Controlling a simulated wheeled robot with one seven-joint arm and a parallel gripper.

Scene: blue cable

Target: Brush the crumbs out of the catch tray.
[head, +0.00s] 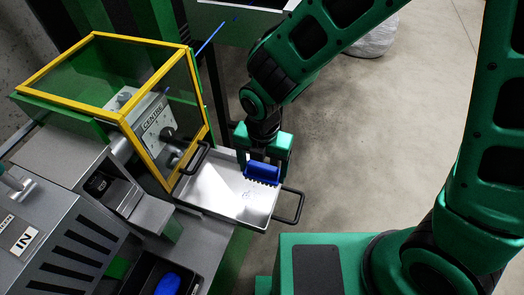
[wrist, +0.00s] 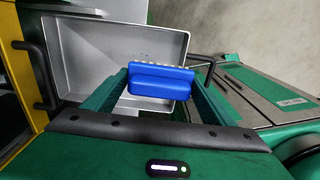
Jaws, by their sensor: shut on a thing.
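The catch tray (head: 205,192) is a shallow silver metal tray with black handles, sticking out from the machine in the head view. In the wrist view the tray (wrist: 85,62) lies beyond my gripper. My gripper (head: 263,165) is shut on a blue brush (head: 262,174), holding it over the tray's right part. In the wrist view my gripper (wrist: 158,82) has its green fingers on either side of the blue brush (wrist: 160,84), with pale bristle tips along its far edge. A few small dark specks show on the tray floor near the brush. I cannot tell whether the bristles touch the tray.
A yellow-framed guard (head: 155,115) stands at the tray's left, over a block marked CENTRE (head: 153,122). A black handle (head: 290,206) sticks out at the tray's right. A dark bin with a blue thing (head: 168,284) is at the bottom. Open floor (head: 400,110) lies to the right.

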